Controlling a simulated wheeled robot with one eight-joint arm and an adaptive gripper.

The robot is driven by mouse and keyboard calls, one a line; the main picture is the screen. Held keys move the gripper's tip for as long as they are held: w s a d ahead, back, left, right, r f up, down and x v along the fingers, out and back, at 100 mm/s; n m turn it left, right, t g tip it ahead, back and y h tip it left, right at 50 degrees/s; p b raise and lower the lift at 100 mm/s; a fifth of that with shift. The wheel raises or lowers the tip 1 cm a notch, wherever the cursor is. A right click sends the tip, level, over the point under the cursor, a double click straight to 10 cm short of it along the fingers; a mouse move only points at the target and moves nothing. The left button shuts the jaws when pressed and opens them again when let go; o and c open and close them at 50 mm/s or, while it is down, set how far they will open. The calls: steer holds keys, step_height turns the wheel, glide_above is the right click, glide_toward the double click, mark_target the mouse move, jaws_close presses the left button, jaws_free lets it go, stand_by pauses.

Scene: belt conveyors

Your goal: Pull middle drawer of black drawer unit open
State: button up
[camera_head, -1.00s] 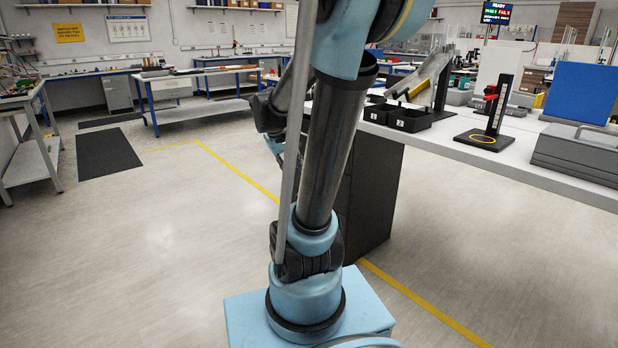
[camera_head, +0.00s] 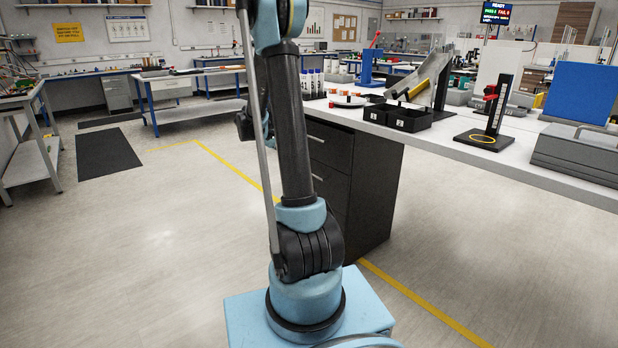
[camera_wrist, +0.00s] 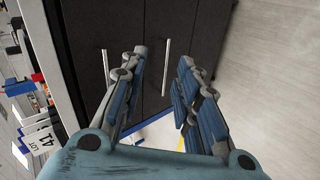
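The black drawer unit (camera_head: 372,195) stands under the white bench in the head view, partly hidden by my arm. Two light bar handles show on its front there. In the wrist view the unit's front (camera_wrist: 135,25) appears turned on its side, with the bench side at left and the floor at right. The top drawer handle (camera_wrist: 105,62) is left of my fingers, and the middle drawer handle (camera_wrist: 166,65) lies between their tips. My gripper (camera_wrist: 162,60) is open and faces this handle; contact cannot be told. The drawers look closed. The head view hides my gripper.
The white bench (camera_head: 470,150) above the unit carries black bins (camera_head: 408,118), a black stand (camera_head: 490,125) and a grey case (camera_head: 580,155). Open floor (camera_head: 160,240) lies left of the unit. A yellow line crosses the floor.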

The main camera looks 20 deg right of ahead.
steer(key=w+d+f+n+t+h, duration=0.1)
steer(key=w+f+h, duration=0.2)
steer(key=w+f, duration=0.7)
steer(key=w+d+f+n+t+h, duration=0.1)
steer(key=w+f+h, duration=0.1)
steer(key=w+f, duration=0.75)
steer(key=x, duration=0.5)
steer(key=s+f+x, duration=0.1)
steer(key=x, duration=0.5)
steer(key=s+f+x, duration=0.1)
steer(key=x, duration=0.4)
steer(key=shift+s+d, duration=0.15)
steer(key=shift+d, duration=0.5)
steer(key=shift+c, duration=0.5)
jaws_close()
